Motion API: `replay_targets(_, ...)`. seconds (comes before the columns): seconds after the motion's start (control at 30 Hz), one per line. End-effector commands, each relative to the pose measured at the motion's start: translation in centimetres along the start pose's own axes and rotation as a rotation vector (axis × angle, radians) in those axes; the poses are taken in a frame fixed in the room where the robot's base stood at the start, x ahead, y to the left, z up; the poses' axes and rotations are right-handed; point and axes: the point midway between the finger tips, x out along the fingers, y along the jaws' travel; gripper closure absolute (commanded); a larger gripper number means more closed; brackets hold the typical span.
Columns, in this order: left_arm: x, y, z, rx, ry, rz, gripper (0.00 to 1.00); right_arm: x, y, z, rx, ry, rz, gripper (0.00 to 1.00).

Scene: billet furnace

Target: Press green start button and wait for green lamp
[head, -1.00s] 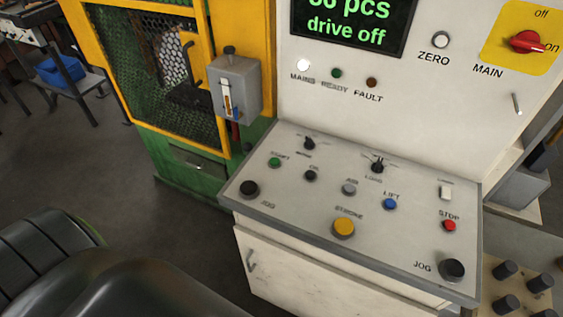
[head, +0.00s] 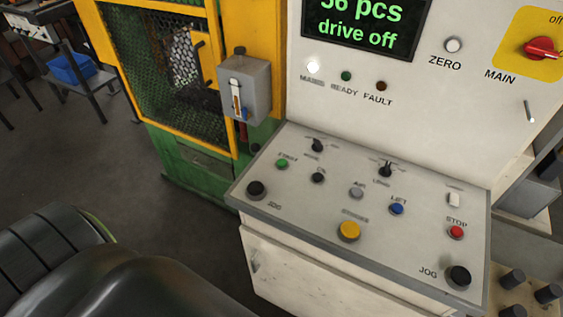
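The green start button (head: 282,164) sits at the left of the sloped control desk (head: 330,195), under a blurred label. The green READY lamp (head: 346,76) is on the upright panel, between the bright white MAINS lamp (head: 313,66) and the dark red-brown FAULT lamp (head: 382,86). The READY lamp looks dull green, not glowing. The display (head: 362,22) above reads "drive off" with a pcs count over it. Neither gripper shows in the head view. Nothing touches the start button.
The desk also holds a yellow STROKE button (head: 349,231), a blue LIFT button (head: 397,208), a red STOP button (head: 456,232) and black JOG buttons (head: 459,276). A red MAIN switch (head: 542,48) is upper right. A yellow mesh guard (head: 214,60) stands left. Open floor lies left of the desk.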

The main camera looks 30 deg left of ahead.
Motion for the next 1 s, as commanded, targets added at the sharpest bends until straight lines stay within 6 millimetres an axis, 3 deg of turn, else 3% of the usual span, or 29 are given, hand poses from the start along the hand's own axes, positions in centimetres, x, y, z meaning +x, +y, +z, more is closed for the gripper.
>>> replay_targets(0.1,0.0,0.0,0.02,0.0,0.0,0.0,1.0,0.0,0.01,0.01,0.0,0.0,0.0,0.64)
replay_targets(1.0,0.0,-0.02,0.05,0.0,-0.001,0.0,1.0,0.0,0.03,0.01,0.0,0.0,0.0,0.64)
